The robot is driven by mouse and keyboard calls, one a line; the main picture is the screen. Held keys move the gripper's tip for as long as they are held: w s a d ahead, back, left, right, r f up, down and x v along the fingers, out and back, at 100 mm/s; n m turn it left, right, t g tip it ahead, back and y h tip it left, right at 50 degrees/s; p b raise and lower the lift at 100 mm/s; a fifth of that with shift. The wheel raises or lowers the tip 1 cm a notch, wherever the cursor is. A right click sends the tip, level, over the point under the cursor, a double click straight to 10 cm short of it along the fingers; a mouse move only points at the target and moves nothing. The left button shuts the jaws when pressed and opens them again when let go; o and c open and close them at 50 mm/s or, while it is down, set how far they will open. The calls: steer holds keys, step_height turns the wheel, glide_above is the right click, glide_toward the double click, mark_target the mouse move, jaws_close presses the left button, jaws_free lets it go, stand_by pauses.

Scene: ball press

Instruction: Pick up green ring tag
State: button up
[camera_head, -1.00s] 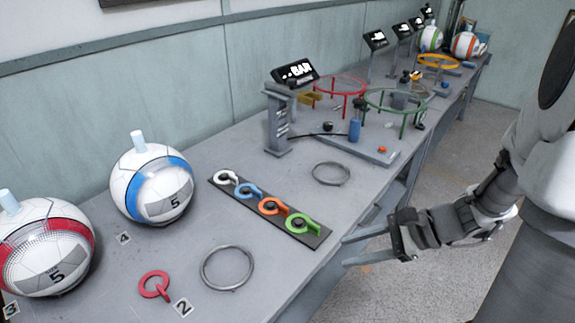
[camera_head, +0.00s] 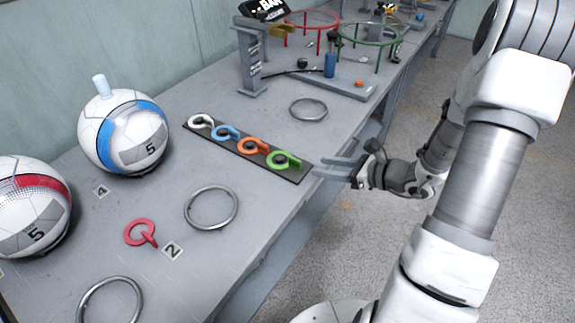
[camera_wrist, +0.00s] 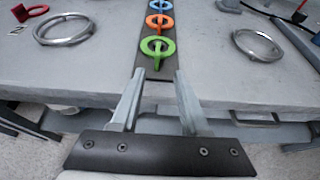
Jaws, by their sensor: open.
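The green ring tag (camera_head: 283,161) sits at the near right end of a dark strip (camera_head: 226,145) on the table. In the wrist view the green ring tag (camera_wrist: 156,50) lies just ahead of the fingertips, centred between them, with its upright tab showing. My gripper (camera_head: 318,167) is open and empty at the table's edge, a little right of the tag and apart from it. Both fingers show in the wrist view (camera_wrist: 158,76), pointing at the tag.
Orange (camera_head: 253,146), blue (camera_head: 226,132) and white (camera_head: 201,121) ring tags share the strip. A red ring tag (camera_head: 140,233) and metal rings (camera_head: 211,207) lie nearby. Balls (camera_head: 124,134) stand at left. A stand with a red hoop (camera_head: 312,20) and a green hoop (camera_head: 370,33) is behind.

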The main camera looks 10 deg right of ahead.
mark_target(298, 170)
steer(key=x, duration=0.3)
steer(key=b+x, duration=0.2)
steer(key=x, duration=0.2)
steer(key=shift+s+a, duration=0.1)
steer(key=shift+a, duration=0.2)
steer(key=shift+w+a+f, duration=0.15)
steer(key=shift+w+a, duration=0.25)
jaws_close()
